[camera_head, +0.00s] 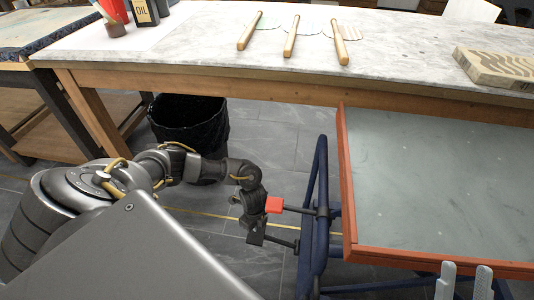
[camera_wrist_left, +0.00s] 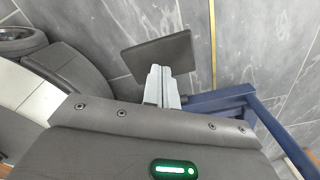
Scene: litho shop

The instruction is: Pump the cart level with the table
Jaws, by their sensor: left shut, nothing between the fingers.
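The cart (camera_head: 348,185) has a grey slab top with an orange-red rim. Its top looks lower than the marble table (camera_head: 390,45) behind it. Its blue frame (camera_head: 314,210) carries a red pedal (camera_head: 273,204) and a black pedal (camera_head: 256,238) on dark rods. My left gripper (camera_wrist_left: 163,72) is shut and empty, its fingertips over the near edge of a dark square pedal plate (camera_wrist_left: 150,52); I cannot tell whether they touch. In the head view my left wrist hangs beside the pedals, its fingers hard to make out. My right gripper (camera_head: 465,268) is open and empty over the cart's front rim.
Three wooden-handled tools (camera_head: 290,38) and a patterned block (camera_head: 497,67) lie on the table. A black bin (camera_head: 188,122) stands under the table. A yellow line crosses the tiled floor left of the cart.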

